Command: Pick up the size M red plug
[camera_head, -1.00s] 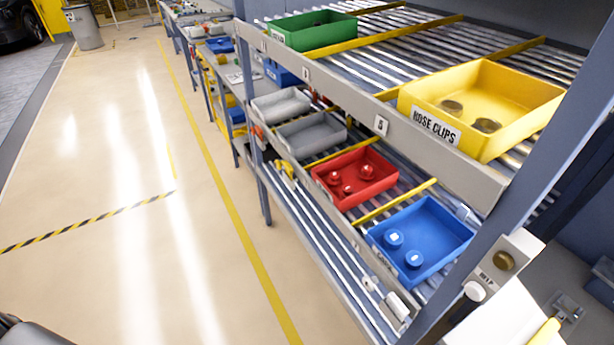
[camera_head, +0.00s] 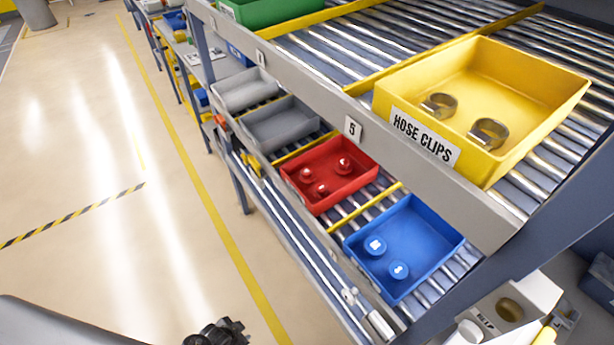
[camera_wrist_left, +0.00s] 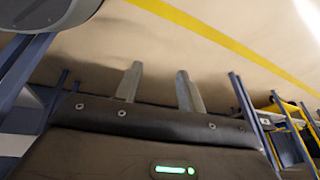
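Three red plugs lie in a red bin (camera_head: 337,195) on the lower roller shelf. One red plug (camera_head: 306,175) is at the left, another (camera_head: 344,165) at the right and another (camera_head: 321,189) in front. Their size marks are too small to read, so I cannot tell which is M. My left gripper (camera_head: 216,333) shows as a dark part at the bottom edge, well short of the red bin. In the left wrist view its two fingers (camera_wrist_left: 156,82) are apart with nothing between them. My right gripper is not in view.
A blue bin (camera_head: 428,235) with two blue caps stands right of the red bin; grey bins (camera_head: 281,124) stand left. The floor (camera_head: 90,240) at left is clear.

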